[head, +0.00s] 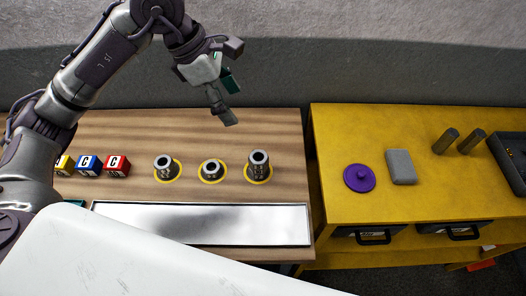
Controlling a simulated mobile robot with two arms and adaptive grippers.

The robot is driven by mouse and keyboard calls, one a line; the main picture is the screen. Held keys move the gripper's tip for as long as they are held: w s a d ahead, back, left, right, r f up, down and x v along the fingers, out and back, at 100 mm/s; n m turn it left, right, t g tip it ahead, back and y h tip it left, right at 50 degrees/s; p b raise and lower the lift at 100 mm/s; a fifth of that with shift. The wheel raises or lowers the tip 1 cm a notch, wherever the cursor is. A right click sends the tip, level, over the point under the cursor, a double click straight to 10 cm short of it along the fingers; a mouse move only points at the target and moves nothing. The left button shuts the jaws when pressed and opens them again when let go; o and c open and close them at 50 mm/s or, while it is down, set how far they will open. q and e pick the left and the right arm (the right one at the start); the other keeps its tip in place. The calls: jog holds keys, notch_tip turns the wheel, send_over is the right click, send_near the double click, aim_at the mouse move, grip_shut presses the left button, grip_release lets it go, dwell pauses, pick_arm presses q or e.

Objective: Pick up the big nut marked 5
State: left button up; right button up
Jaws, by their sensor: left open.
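Three grey metal nuts stand upright on yellow rings on the wooden table: a left nut (165,167), a shorter middle nut (210,170) and a tall right nut (259,165). Dark marks show on their sides, but they are too small to read, so I cannot tell which is marked 5. My left gripper (230,84) is open and empty. It is in the air above and behind the nuts, between the middle and right ones in the picture, and touches none of them. My right gripper is not in view.
Lettered cubes (117,166) stand at the left of the wooden table (290,130). A shiny metal plate (200,223) lies in front of the nuts. The yellow bench (340,130) at right holds a purple lid (359,178), grey block (400,167) and dark cylinders (446,141).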

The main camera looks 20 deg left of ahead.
pick_arm(q)
notch_tip(320, 180, down, 6)
jog(key=b, duration=0.5)
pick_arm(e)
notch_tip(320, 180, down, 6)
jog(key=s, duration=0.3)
pick_arm(q)
jog(key=p, duration=0.2)
send_over(258, 156)
jog(key=a, duration=0.2)
jog(key=f, duration=0.7)
jog(key=shift+s+d, duration=0.1)
jog(key=shift+s, duration=0.3)
jog(key=p+x, duration=0.1)
jog(key=x, duration=0.1)
jog(key=p+x, duration=0.1)
jog(key=x, duration=0.2)
jog(key=shift+f, duration=0.5)
jog(key=c, duration=1.2)
jog(key=shift+c, duration=1)
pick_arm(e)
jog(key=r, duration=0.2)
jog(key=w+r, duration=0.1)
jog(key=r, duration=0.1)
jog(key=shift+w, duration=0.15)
pick_arm(q)
jog(key=shift+w+r, duration=0.1)
